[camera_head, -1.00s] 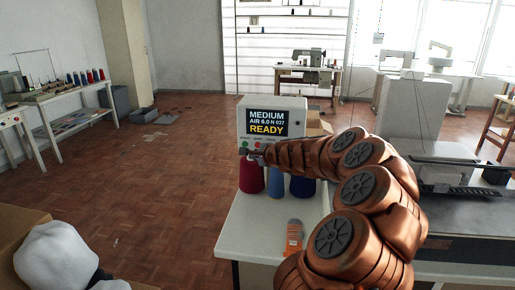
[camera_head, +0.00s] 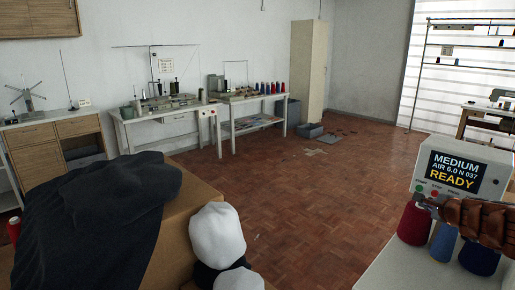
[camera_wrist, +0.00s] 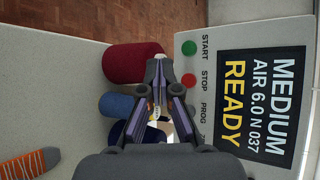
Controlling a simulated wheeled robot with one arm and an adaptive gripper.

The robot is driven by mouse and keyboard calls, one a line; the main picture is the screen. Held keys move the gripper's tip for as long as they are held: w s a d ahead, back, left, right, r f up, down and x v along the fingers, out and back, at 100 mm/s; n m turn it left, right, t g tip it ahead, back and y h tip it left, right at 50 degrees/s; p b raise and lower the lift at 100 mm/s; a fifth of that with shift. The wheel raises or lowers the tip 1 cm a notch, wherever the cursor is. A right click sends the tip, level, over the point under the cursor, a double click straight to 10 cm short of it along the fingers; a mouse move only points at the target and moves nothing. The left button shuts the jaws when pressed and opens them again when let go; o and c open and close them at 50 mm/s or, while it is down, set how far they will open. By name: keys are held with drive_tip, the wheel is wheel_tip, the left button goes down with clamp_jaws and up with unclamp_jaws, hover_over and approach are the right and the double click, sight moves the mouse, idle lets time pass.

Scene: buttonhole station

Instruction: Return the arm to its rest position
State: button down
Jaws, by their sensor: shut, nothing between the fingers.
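My gripper (camera_head: 428,203) shows at the right edge of the head view, in front of the control box (camera_head: 498,158). Most of my copper arm is outside that view. In the wrist view my gripper (camera_wrist: 160,62) is shut, its fingertips together and empty. The box's dark screen (camera_wrist: 262,103) reads MEDIUM, AIR 6.0 N 037, READY. Beside the fingertips are a green START button (camera_wrist: 189,47) and a red STOP button (camera_wrist: 188,80). Whether the gripper touches the box cannot be told.
Red (camera_head: 413,224), blue (camera_head: 443,243) and navy (camera_head: 480,260) thread cones stand close to my gripper on the white table (camera_head: 400,272). An orange striped item (camera_wrist: 28,163) lies nearby. Dark cloth (camera_head: 90,215) and white caps (camera_head: 216,235) lie at left. Open parquet floor (camera_head: 310,190) lies between.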

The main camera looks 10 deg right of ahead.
drive_tip(key=w+a+r+n+y, duration=0.1)
drive_tip(key=a+r+n+y, duration=0.1)
drive_tip(key=a, duration=0.4)
drive_tip(key=w+a+r+n+y, duration=0.1)
drive_tip(key=w+a+n, duration=0.1)
drive_tip(key=a, duration=0.4)
drive_tip(key=s+a+n+g+y+p, duration=0.1)
drive_tip(key=s+a+n+g+y, duration=0.35)
drive_tip(key=a, duration=0.95)
drive_tip(key=s+a+n+g+y+p, duration=0.1)
drive_tip(key=s+a+n, duration=0.5)
drive_tip(key=a, duration=0.9)
drive_tip(key=s+a+f+n+g+p, duration=0.1)
drive_tip(key=s+a+f+n+g, duration=0.15)
drive_tip(key=s, duration=0.35)
drive_tip(key=s+a+f+n+g, duration=0.1)
drive_tip(key=s+a+n+g, duration=0.1)
drive_tip(key=s+a+n, duration=0.3)
drive_tip(key=s+d+f+n+g+h, duration=0.1)
drive_tip(key=s+d+g+h, duration=0.1)
drive_tip(key=s, duration=0.7)
drive_tip(key=s+d+f+n+g+h+p, duration=0.1)
drive_tip(key=s+d+g+h, duration=0.1)
drive_tip(key=s, duration=0.8)
drive_tip(key=shift+d+f+h+p, duration=0.3)
drive_tip(key=shift+d+h, duration=0.35)
drive_tip(key=shift+d, duration=0.6)
